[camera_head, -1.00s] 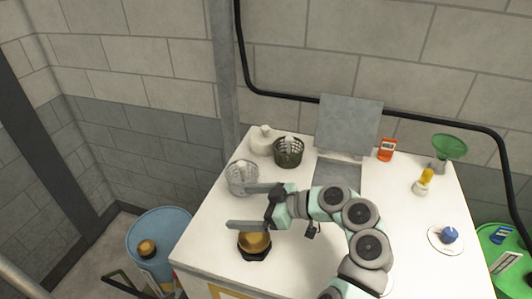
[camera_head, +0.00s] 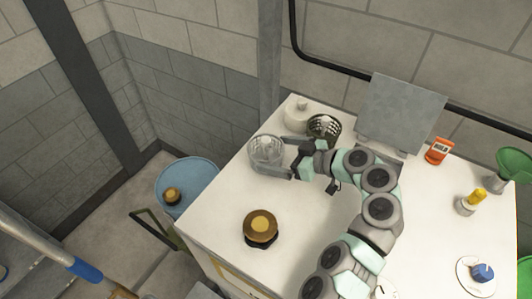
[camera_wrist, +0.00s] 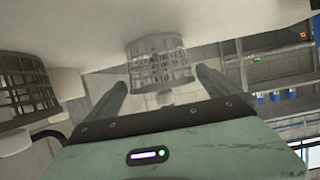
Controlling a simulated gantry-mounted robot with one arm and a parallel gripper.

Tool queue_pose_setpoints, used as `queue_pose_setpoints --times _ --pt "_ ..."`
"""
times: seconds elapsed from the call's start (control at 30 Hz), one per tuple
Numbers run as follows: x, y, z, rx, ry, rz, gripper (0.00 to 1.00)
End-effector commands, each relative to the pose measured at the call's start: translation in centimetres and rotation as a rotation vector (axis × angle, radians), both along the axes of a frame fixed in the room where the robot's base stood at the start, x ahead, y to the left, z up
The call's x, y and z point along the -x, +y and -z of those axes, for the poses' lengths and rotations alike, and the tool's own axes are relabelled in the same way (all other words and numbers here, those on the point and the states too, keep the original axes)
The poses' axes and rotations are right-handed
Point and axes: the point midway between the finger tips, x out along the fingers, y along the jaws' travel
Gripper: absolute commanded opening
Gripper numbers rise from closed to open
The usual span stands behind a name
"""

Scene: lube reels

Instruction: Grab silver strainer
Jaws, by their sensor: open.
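The silver strainer (camera_head: 265,150) is a pale mesh basket standing on the white table near its left edge. My gripper (camera_head: 277,155) is at its right side, open, with its fingers pointing left at it. The wrist view, which is upside down, shows the strainer (camera_wrist: 158,62) ahead and between the two spread fingers (camera_wrist: 163,80). A gap seems to remain between strainer and palm; I cannot tell whether a finger touches it.
A dark green basket (camera_head: 324,128) stands just behind my gripper, with a white jug (camera_head: 297,110) beside it. A brown-gold round item (camera_head: 260,226) sits toward the front.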

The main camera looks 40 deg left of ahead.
Motion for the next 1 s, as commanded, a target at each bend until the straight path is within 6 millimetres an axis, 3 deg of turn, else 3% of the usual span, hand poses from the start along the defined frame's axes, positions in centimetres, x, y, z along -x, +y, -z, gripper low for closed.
queue_pose_setpoints --times 0.3,0.6,1.0 --pt "1.0 3.8 1.8 0.002 0.004 -0.007 1.00" --pt "0.8 4.0 2.1 0.002 -0.001 -0.001 0.99" --pt "0.9 4.0 2.1 0.002 -0.001 -0.002 0.66"
